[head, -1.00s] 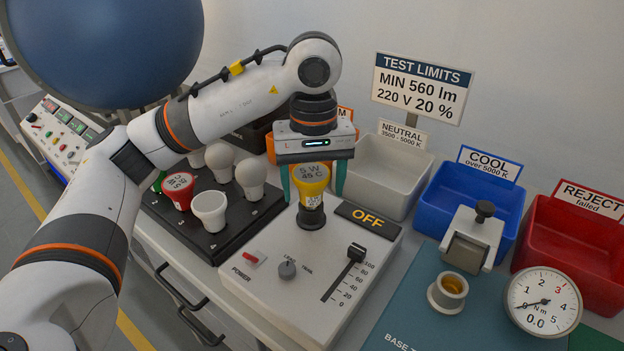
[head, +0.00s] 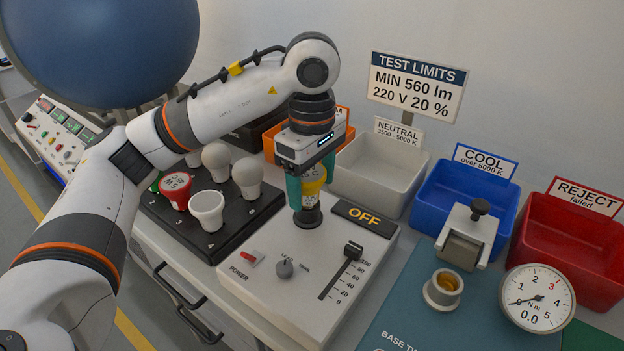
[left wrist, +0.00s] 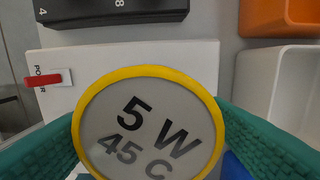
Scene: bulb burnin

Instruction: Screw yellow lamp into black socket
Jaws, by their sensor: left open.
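The yellow lamp (head: 312,187) stands upright at the black socket (head: 308,217) on the grey test box. Its round face, marked "5 W 45 C" (left wrist: 150,128), fills the middle of the left wrist view. My left gripper (head: 308,190) is above the lamp, with its teal fingers on either side of it. The fingers also show at both lower corners of the left wrist view. The gripper is open, and it partly hides the lamp in the head view. I cannot tell how deep the lamp sits in the socket. My right gripper is not in view.
The test box (head: 270,232) has a power switch, a knob, a slider (head: 352,251) and an "OFF" display (head: 364,215). A black rack (head: 222,240) with several bulbs stands to the left. White, blue (head: 440,206) and red bins stand behind right. A torque dial (head: 537,299) is at front right.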

